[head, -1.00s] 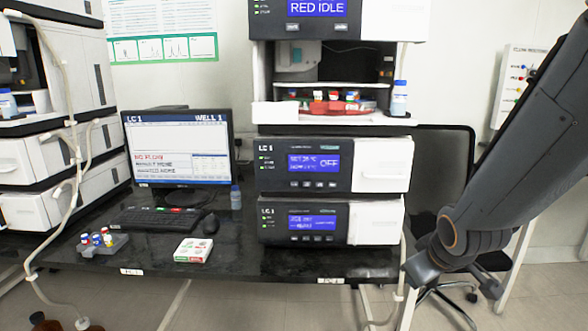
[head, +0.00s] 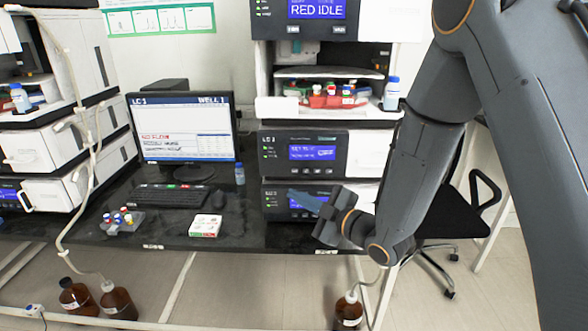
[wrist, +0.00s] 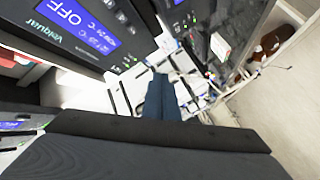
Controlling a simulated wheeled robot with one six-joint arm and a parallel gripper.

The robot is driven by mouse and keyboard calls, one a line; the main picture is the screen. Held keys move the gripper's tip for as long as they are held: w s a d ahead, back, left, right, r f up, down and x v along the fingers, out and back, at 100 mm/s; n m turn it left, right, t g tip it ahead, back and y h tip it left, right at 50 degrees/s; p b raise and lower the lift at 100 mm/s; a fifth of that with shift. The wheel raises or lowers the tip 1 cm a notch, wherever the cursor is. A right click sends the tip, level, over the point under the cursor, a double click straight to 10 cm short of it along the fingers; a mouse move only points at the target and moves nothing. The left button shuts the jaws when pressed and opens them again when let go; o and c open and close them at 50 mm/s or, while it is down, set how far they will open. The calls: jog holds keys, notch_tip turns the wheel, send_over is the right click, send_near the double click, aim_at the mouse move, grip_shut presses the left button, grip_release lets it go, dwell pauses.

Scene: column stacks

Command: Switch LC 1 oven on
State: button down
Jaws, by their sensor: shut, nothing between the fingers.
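The LC 1 oven is the black-fronted unit with a blue display (head: 313,152), in the stack right of the monitor. Its display text is too blurred to read in the head view. In the wrist view a display (wrist: 66,14) reads OFF, with small buttons beside it. Below the oven is a second black-fronted unit (head: 275,203), partly hidden by my gripper. My gripper (head: 300,199) is shut and empty, in front of that lower unit's display. It also shows in the wrist view (wrist: 159,84), apart from the OFF panel.
A monitor (head: 185,126), keyboard (head: 170,196), vial rack (head: 122,220) and small white box (head: 206,226) are on the black bench. A tray of red and white items (head: 333,98) sits above the oven. A chair (head: 458,205) stands right; brown bottles (head: 118,302) are on the floor.

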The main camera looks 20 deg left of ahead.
aim_at(295, 170)
jog(key=w+a+b, duration=0.2)
jog(key=w, duration=0.6)
jog(key=shift+w, duration=0.3)
dwell(2.1)
jog(key=shift+w+a+b, duration=0.1)
jog(key=shift+w+b, duration=0.3)
jog(key=shift+w, duration=0.05)
jog(key=shift+w+a, duration=0.1)
jog(key=shift+w, duration=0.25)
dwell(0.7)
jog(key=shift+s, duration=0.1)
jog(key=shift+s+d, duration=0.2)
jog(key=shift+s, duration=0.5)
